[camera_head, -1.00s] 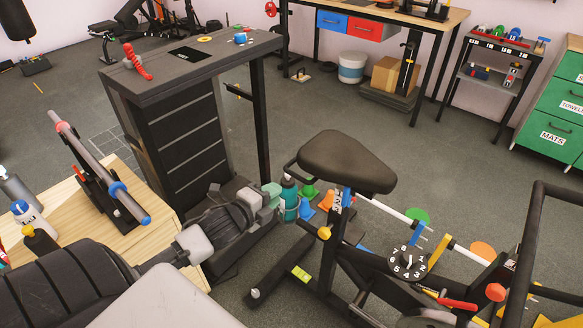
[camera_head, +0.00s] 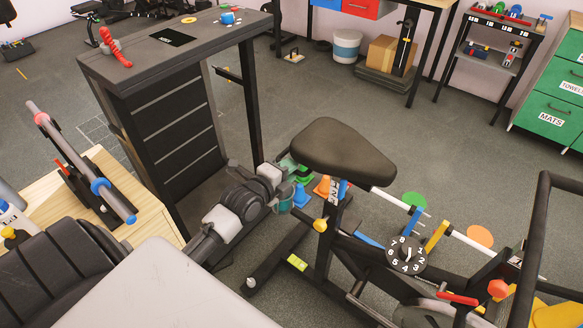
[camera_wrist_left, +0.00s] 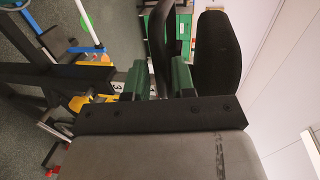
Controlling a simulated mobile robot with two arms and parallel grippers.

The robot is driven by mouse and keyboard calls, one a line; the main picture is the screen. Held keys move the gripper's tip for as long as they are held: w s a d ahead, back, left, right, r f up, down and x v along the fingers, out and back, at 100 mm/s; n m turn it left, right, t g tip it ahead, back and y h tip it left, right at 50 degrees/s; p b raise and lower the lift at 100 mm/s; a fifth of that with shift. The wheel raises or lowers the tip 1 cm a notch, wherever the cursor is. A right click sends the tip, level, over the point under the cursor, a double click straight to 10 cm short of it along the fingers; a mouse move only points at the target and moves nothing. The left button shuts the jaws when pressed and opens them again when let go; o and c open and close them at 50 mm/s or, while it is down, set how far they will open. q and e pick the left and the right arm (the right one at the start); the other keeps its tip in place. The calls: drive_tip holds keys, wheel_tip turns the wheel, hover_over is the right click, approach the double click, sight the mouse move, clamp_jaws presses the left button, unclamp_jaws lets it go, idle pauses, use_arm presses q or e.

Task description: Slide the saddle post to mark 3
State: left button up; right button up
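The black saddle (camera_head: 340,152) sits on top of the exercise bike's saddle post (camera_head: 334,196), which carries a blue and white marked strip. A yellow knob (camera_head: 320,225) sits on the frame at the post's lower end. My left gripper (camera_head: 286,170) is just left of the saddle's rear, close to it; whether they touch is unclear. In the left wrist view its green-padded fingers (camera_wrist_left: 156,80) stand apart with no object clearly held between them. The black saddle (camera_wrist_left: 218,55) shows beyond them, and a yellow part (camera_wrist_left: 80,103) is at the left. My right gripper is out of view.
A tall dark cabinet desk (camera_head: 165,50) stands left of the bike. A numbered dial (camera_head: 406,254) and a red lever (camera_head: 458,299) are on the bike's frame. A wooden bench (camera_head: 150,215) is at the left.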

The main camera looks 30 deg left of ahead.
use_arm(q)
drive_tip(key=shift+w+f, duration=0.1)
drive_tip(key=shift+w, duration=0.55)
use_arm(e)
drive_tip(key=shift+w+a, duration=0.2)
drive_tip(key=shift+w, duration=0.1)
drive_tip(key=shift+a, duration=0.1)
use_arm(q)
clamp_jaws()
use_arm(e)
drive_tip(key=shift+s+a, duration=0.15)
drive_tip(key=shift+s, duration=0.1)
